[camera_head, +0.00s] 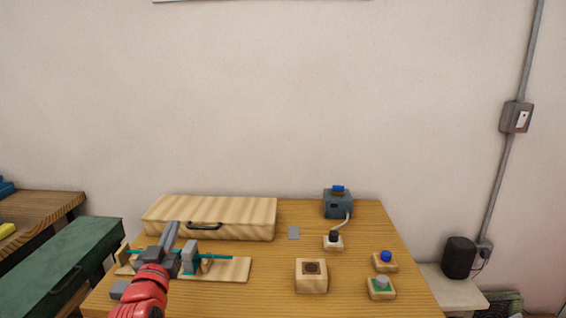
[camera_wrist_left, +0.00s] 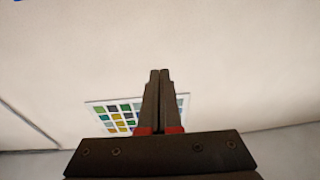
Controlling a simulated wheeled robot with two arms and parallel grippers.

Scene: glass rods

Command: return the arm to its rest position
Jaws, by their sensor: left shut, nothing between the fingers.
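My left gripper (camera_head: 172,234) is at the left side of the table in the head view, above the wooden rod fixture. Its grey fingers point up and away from the table. In the left wrist view the two fingers (camera_wrist_left: 156,100) are pressed together with nothing between them. Behind them is a pale wall with a chart of coloured squares (camera_wrist_left: 117,115). A thin teal rod (camera_head: 218,257) lies along the fixture board (camera_head: 233,270), partly hidden by my gripper and red forearm. My right gripper is in neither view.
A wooden drawer box (camera_head: 215,213) stands behind the fixture. A blue-grey device (camera_head: 338,207), a wooden block with a dark hole (camera_head: 311,279), a blue-knobbed block (camera_head: 385,262) and a grey-knobbed block (camera_head: 380,289) stand to the right. The table (camera_head: 275,290) is clear at its front middle.

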